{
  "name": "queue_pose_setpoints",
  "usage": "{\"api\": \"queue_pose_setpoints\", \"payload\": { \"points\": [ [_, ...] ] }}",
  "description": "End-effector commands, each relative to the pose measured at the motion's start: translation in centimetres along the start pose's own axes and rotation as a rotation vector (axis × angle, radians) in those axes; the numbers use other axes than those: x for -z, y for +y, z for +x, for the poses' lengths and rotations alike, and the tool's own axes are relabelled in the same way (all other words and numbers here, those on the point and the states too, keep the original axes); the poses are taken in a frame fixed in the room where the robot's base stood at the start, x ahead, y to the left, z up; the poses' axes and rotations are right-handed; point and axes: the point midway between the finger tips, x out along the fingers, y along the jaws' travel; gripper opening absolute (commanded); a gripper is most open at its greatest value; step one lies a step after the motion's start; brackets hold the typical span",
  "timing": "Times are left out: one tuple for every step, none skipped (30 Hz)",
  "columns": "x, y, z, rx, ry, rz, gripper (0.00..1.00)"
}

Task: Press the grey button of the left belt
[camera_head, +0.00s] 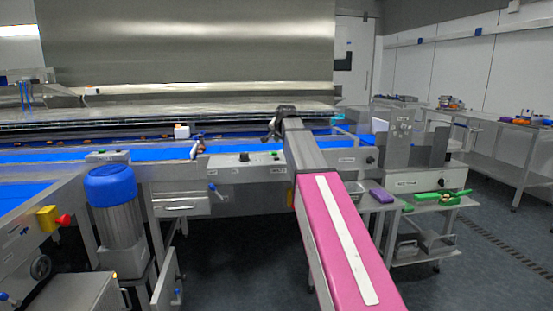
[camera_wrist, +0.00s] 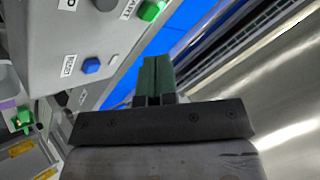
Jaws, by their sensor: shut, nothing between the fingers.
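A grey control panel (camera_head: 225,172) on the front of the belt frame carries a dark round button (camera_head: 244,157) and a small green button (camera_head: 275,155). In the wrist view the panel (camera_wrist: 45,45) fills the upper left. It shows a green button (camera_wrist: 149,10), a blue button (camera_wrist: 91,66) and a dark grey round button (camera_wrist: 106,4) cut by the top edge. I cannot tell which belt each serves. My gripper (camera_wrist: 158,75) is shut and empty, its dark green fingers together, apart from the buttons. In the head view my gripper (camera_head: 273,131) is above and behind the panel.
The blue belt (camera_head: 80,155) runs behind the panel. A motor with a blue cap (camera_head: 110,185) and a yellow box with a red button (camera_head: 63,219) stand at left. A shelf at right holds a purple thing (camera_head: 381,195) and green things (camera_head: 440,199).

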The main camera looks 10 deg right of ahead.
Motion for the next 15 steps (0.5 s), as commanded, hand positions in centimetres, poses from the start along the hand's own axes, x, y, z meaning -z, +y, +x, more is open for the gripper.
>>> {"api": "queue_pose_setpoints", "payload": {
  "points": [
    [-0.4, 0.4, 0.4, 0.000, 0.000, 0.000, 0.00],
    [-0.6, 0.6, 0.7, 0.000, 0.000, 0.000, 0.00],
    [-0.9, 0.9, 1.1, 0.000, -0.001, 0.000, 0.00],
    [-1.1, 1.1, 1.4, -0.001, -0.001, 0.000, 0.00],
    [-1.3, 1.2, 1.6, -0.001, -0.001, 0.000, 0.00],
    [-1.5, 1.4, 1.9, 0.000, -0.001, 0.000, 0.00],
    [-1.6, 1.6, 2.1, 0.000, 0.000, 0.000, 0.00],
    [-1.7, 1.7, 2.3, 0.000, 0.000, 0.000, 0.00],
    [-1.9, 1.9, 2.6, 0.000, 0.000, 0.000, 0.00],
    [-2.0, 2.0, 2.7, 0.000, 0.000, 0.000, 0.00],
    [-2.2, 2.1, 2.9, 0.000, -0.001, 0.000, 0.00],
    [-2.3, 2.3, 3.1, 0.000, -0.001, 0.000, 0.00],
    [-2.4, 2.4, 3.2, 0.000, -0.001, 0.000, 0.00],
    [-2.4, 2.4, 3.3, 0.000, -0.001, 0.000, 0.00],
    [-2.5, 2.5, 3.4, 0.000, 0.000, 0.000, 0.00]
  ]
}}
